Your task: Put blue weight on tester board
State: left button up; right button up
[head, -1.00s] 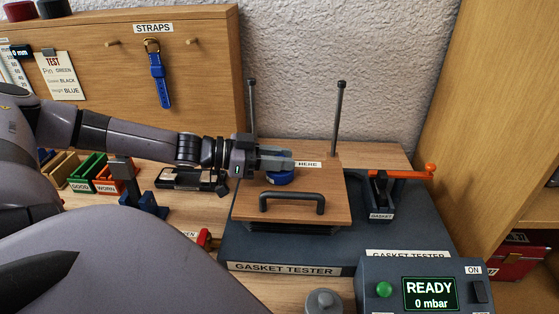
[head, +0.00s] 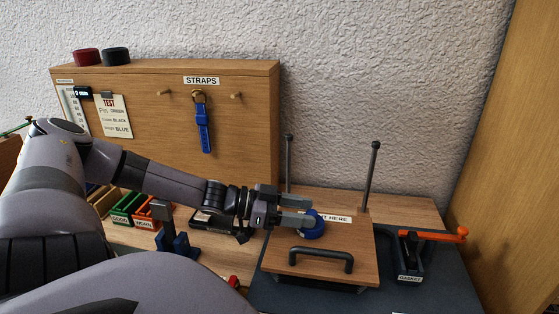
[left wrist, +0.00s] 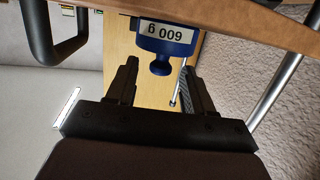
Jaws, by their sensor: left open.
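The blue weight (head: 314,228), labelled 600 g, stands on the wooden tester board (head: 330,262) near its back left, beside the white label ending in "HERE" (head: 336,219). The weight also shows in the left wrist view (left wrist: 165,38), with its knob towards my fingers. My left gripper (head: 298,210) is open, just left of the weight. My right gripper is not in view.
Two dark posts (head: 370,175) rise behind the board, and a black handle (head: 321,256) stands at its front. An orange-handled clamp (head: 430,234) is at right. Green (head: 125,208) and red bins and a blue stand (head: 178,240) are left of the tester.

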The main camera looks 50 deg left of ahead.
aim_at(278, 231)
pick_arm(q)
jog(key=shift+s+a, duration=0.2)
jog(key=shift+s, duration=0.2)
jog(key=shift+v, duration=2.1)
